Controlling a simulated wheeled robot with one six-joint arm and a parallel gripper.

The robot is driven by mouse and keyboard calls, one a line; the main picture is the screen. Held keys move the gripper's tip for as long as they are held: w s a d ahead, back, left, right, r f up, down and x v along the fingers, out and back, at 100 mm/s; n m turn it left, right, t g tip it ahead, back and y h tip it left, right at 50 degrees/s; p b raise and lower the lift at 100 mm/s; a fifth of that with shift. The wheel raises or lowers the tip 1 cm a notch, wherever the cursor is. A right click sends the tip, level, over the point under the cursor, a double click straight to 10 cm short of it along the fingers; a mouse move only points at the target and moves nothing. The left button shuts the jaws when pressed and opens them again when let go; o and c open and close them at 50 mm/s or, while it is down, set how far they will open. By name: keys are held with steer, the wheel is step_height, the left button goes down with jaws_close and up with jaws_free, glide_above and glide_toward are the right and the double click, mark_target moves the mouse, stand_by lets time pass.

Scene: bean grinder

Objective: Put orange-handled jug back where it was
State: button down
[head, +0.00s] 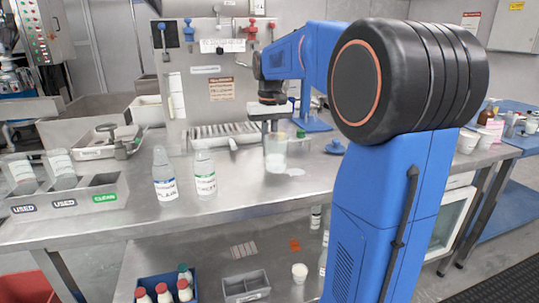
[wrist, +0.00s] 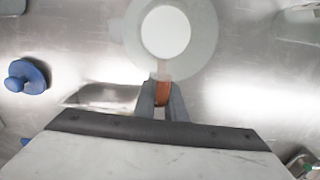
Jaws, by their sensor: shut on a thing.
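The jug is a clear, round vessel with an orange handle. In the wrist view the jug (wrist: 203,47) is seen from above, with a white round patch inside it. My gripper (wrist: 162,92) is shut on its orange handle (wrist: 163,94). In the head view the jug (head: 275,153) is upright at the middle of the steel table (head: 330,190), under my gripper (head: 270,112). I cannot tell whether its base touches the table.
A blue knobbed piece (head: 335,147) lies right of the jug.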

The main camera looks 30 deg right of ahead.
steer(key=shift+f, duration=1.2)
steer(key=c, duration=1.8)
jaws_free()
steer(key=shift+f, duration=0.15)
step_height(320, 180, up, 12)
steer(key=shift+r, duration=0.15)
